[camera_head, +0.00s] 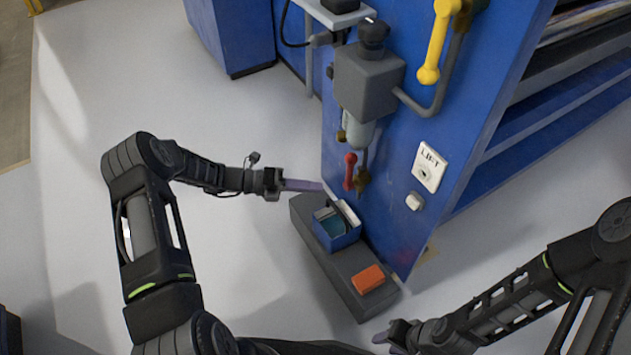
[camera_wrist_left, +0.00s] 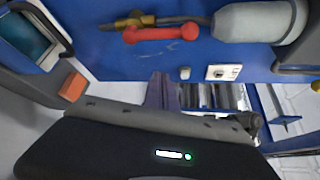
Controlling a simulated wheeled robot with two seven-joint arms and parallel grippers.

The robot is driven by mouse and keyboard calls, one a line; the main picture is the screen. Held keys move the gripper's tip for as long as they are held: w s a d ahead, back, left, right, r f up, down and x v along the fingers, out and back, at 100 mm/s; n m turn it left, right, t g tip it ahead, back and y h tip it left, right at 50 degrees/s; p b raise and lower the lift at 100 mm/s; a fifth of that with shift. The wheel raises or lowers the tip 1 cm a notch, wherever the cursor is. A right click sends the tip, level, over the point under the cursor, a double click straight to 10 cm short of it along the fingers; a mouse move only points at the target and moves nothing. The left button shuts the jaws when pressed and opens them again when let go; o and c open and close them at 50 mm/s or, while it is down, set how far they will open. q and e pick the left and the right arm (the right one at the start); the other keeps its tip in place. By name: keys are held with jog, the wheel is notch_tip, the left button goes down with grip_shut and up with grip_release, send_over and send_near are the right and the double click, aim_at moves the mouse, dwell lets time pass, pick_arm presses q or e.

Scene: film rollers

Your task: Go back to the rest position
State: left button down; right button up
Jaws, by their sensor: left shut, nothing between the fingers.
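My left gripper (camera_head: 303,186) is shut and empty. It points right toward the blue machine panel, above and left of the grey bench. In the left wrist view its purple fingers (camera_wrist_left: 162,92) are together, with the blue panel behind them. My right gripper (camera_head: 383,338) is low in the head view, near the front end of the grey bench. Its fingers are small there, and I cannot tell whether they are open or shut.
The grey bench (camera_head: 344,262) carries a blue box (camera_head: 337,243) and an orange block (camera_head: 368,279). The blue machine (camera_head: 391,150) has a red handle (camera_head: 349,171), a yellow handle (camera_head: 434,48) and a LIFT plate (camera_head: 430,167). The floor at left is clear.

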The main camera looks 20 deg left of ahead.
dwell(0.3)
pick_arm(q)
jog(key=s+d+f+m+g+y, duration=0.1)
jog(key=s+f+m+g+y, duration=0.15)
jog(key=s+f+m, duration=0.45)
jog(key=s+f+m+g+y, duration=0.1)
jog(key=s+f+m+y, duration=0.3)
jog(key=f, duration=0.5)
jog(key=s+d+f+m+g+y, duration=0.25)
jog(key=s+d+m+y, duration=0.2)
jog(key=s+m, duration=0.75)
jog(key=s+d+r+m, duration=0.55)
jog(key=d+m, duration=0.25)
jog(key=m, duration=0.3)
notch_tip(320, 180, up, 15)
jog(key=d+t+p, duration=0.1)
jog(key=p, duration=1.4)
jog(key=shift+w+m, duration=0.2)
jog(key=shift+m, duration=0.2)
